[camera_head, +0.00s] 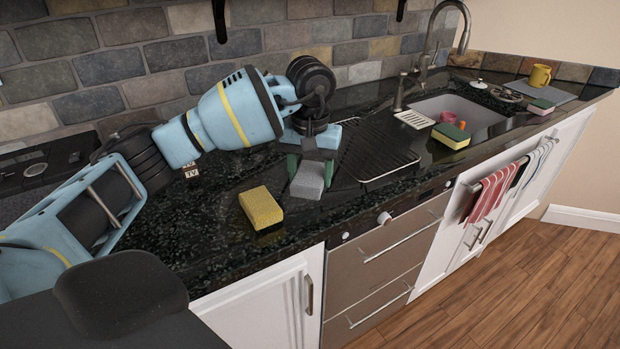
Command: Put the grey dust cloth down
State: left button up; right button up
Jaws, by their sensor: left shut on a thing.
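The grey dust cloth (308,181) is a small grey block-like piece near the middle of the view, over the black speckled counter (215,232). My left gripper (310,172) reaches in from the left and points down, shut on the cloth, with a finger on either side of it. The cloth is at or just above the counter top; I cannot tell whether it touches. The gripper hides its upper back part. My right gripper is not in view.
A yellow sponge (261,207) lies just left of the cloth. A black ridged rack (378,150) lies to its right. Further right are the sink (478,118), a faucet (432,50), a green-and-yellow sponge (451,135) and a yellow mug (540,75). Bare counter lies in front.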

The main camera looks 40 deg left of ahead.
aim_at(311, 180)
pick_arm(q)
jog(key=shift+w+a, duration=0.35)
jog(key=shift+w, duration=0.2)
jog(key=shift+w, duration=0.1)
jog(key=shift+w+a+f, duration=0.1)
jog(key=shift+w+a, duration=0.1)
jog(key=shift+a, duration=0.05)
jog(key=shift+f, duration=1.75)
jog(key=shift+f, duration=0.2)
jog(key=o, duration=0.9)
jog(key=shift+r, duration=0.15)
notch_tip(311, 180, up, 12)
jog(key=shift+r, duration=0.1)
